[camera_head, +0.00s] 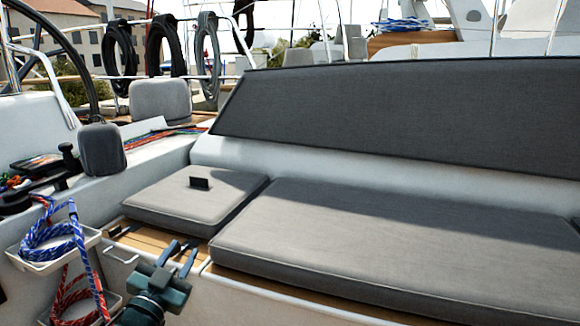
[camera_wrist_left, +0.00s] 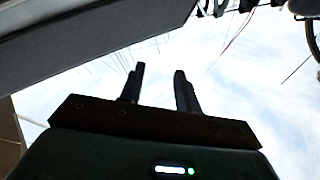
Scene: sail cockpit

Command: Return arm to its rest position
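My left gripper (camera_head: 178,254) is at the lower left of the head view, just in front of the bench edge and beside the small seat cushion (camera_head: 190,195). Its two fingers stand apart with nothing between them. In the left wrist view the gripper (camera_wrist_left: 160,80) also shows two separated dark fingers against the sky, empty. My right gripper is in neither view.
A long grey cushion (camera_head: 390,245) lies on the bench, with a small dark block (camera_head: 199,183) on the small cushion. White bins (camera_head: 60,255) with blue and red ropes (camera_head: 48,235) hang left of the gripper. A grey backrest (camera_head: 400,110) rises behind.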

